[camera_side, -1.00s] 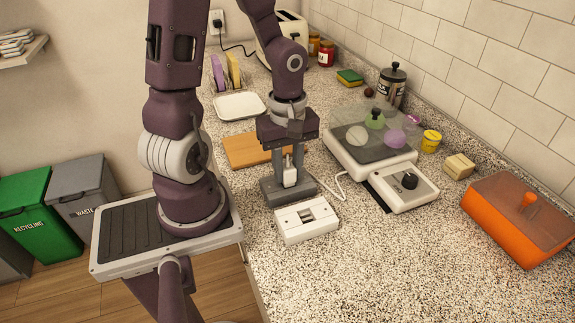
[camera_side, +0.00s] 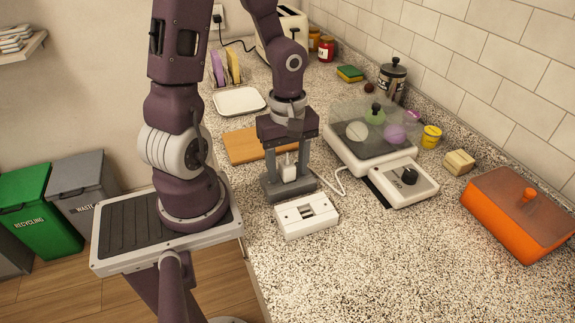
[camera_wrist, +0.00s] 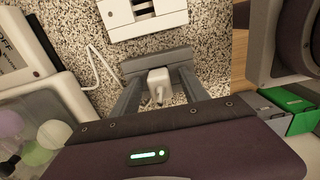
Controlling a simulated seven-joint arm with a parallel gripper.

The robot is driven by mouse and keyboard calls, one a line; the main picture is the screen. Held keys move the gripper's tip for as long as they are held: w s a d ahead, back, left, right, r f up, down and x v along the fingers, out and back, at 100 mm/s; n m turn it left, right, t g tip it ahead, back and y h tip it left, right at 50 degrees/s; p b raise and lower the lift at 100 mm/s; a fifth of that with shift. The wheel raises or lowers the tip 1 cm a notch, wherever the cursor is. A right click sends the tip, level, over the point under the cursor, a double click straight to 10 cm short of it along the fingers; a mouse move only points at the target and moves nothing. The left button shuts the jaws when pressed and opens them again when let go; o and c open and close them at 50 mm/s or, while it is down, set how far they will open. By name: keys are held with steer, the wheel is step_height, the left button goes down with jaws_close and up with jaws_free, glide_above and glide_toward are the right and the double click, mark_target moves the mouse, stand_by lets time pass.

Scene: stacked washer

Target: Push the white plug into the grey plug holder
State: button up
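The white plug (camera_side: 289,172) stands upright at the grey plug holder (camera_side: 290,190) on the counter; how deep it sits is unclear. In the wrist view, the plug (camera_wrist: 158,79) is beside the holder's grey bar (camera_wrist: 158,63), at its middle. My gripper (camera_side: 287,170) points down over the holder, one finger on each side of the plug. In the wrist view, my gripper (camera_wrist: 158,88) is open, with gaps between its fingers and the plug. The fingertips reach close to the holder's ends; contact cannot be told.
A white socket box (camera_side: 306,217) lies just in front of the holder. An orange box (camera_side: 515,212) is further right. A wooden board (camera_side: 245,148) lies behind. The front counter is clear.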

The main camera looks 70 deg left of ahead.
step_height(320, 180, up, 6)
steer(key=shift+a+r, duration=0.1)
steer(key=shift+r, duration=0.5)
steer(key=s+d+r+m+t, duration=0.5)
steer(key=d+r+m, duration=0.4)
steer(key=m, duration=0.9)
step_height(320, 180, up, 2)
steer(key=shift+s+r+t, duration=0.2)
steer(key=shift+t, duration=0.1)
